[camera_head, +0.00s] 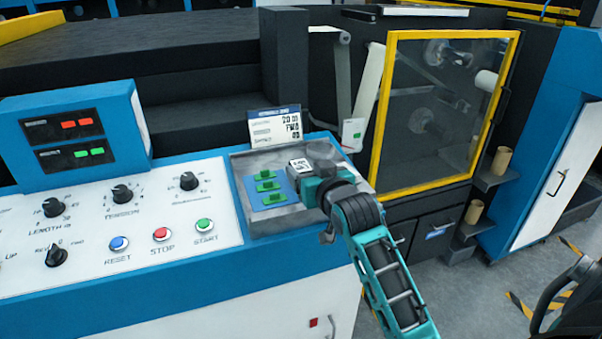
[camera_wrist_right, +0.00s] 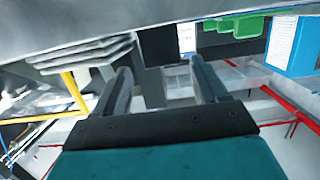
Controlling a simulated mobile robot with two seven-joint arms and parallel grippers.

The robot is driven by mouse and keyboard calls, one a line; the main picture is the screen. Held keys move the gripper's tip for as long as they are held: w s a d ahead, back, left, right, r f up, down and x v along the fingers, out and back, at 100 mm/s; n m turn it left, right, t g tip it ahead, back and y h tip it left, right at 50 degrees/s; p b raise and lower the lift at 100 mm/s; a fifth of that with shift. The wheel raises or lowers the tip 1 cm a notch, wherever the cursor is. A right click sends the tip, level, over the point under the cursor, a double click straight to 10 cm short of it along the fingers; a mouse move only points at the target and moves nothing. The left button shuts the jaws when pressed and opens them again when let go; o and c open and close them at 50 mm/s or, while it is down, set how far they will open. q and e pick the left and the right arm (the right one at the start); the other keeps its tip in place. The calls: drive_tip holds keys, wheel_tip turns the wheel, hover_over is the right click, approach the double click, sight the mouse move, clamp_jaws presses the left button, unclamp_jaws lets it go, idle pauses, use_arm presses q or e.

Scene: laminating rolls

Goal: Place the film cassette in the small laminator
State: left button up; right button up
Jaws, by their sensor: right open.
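My right gripper (camera_head: 314,188) is at the right side of a grey bed (camera_head: 285,217) on the blue and white console. In the right wrist view its two fingers (camera_wrist_right: 161,68) are apart, with nothing held between them. A blue plate with green blocks (camera_head: 268,188) lies on the bed, left of the gripper. Green pieces (camera_wrist_right: 235,26) show at the top of the wrist view. A small white label (camera_head: 300,165) and a dark round part (camera_head: 321,153) are just beyond the gripper. I cannot tell which part is the film cassette or the small laminator.
A printed card (camera_head: 275,127) stands behind the bed. Knobs and buttons (camera_head: 161,234) fill the console to the left. A yellow-framed glass door (camera_head: 452,110) covers rollers behind, at the right. Brown cores (camera_head: 474,211) sit on brackets beside it. Floor shows at lower right.

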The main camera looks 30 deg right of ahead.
sight(302, 166)
drive_tip(key=x, duration=0.4)
drive_tip(key=shift+w+a+f, duration=0.15)
drive_tip(key=shift+w+f, duration=0.15)
drive_tip(key=shift+w, duration=0.1)
drive_tip(key=c, duration=1.2)
